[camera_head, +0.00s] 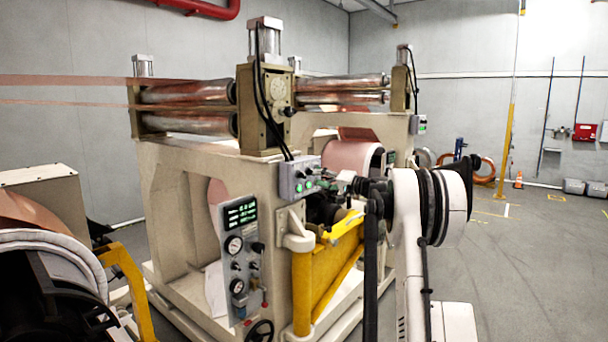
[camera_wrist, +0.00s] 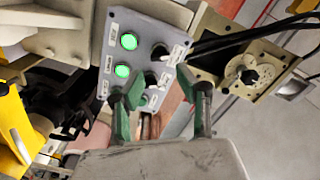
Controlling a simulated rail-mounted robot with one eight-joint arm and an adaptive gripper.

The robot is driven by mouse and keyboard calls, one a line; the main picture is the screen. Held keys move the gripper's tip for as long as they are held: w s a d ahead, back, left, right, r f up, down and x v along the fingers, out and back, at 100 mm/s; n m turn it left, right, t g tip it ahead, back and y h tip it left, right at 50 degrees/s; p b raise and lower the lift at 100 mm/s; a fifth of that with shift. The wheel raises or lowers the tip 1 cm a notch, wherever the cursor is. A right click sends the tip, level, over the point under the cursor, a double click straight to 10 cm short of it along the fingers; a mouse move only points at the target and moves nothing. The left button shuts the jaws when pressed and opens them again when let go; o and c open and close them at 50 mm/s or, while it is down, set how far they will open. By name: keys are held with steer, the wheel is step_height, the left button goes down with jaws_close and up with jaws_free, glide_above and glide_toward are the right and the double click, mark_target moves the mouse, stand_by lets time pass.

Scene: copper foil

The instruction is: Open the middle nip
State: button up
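The nip rollers show in the head view as two stacked shiny pairs, a left pair (camera_head: 188,107) with copper foil entering it and a right pair (camera_head: 340,91), on either side of a beige post (camera_head: 263,108). A grey control box (camera_head: 298,180) is mounted below that post; in the wrist view the box (camera_wrist: 145,50) shows two lit green buttons (camera_wrist: 125,56), dark knobs (camera_wrist: 158,53) and small labels too blurred to read. My gripper (camera_wrist: 164,92) is open, its green-tipped fingers spread across the lower part of the box. Contact cannot be told. In the head view my gripper (camera_head: 342,179) is beside the box.
A yellow guard (camera_head: 338,255) stands below the box. A lower panel (camera_head: 240,255) carries gauges and a lit display. In the wrist view a round dial (camera_wrist: 245,74) and black cables (camera_wrist: 235,42) lie right of the box. Open floor (camera_head: 540,265) lies to the right.

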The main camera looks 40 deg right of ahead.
mark_target(304, 175)
steer(key=p+x, duration=0.1)
steer(key=x, duration=0.7)
steer(key=shift+p, duration=0.4)
steer(key=shift+c, duration=0.5)
jaws_close()
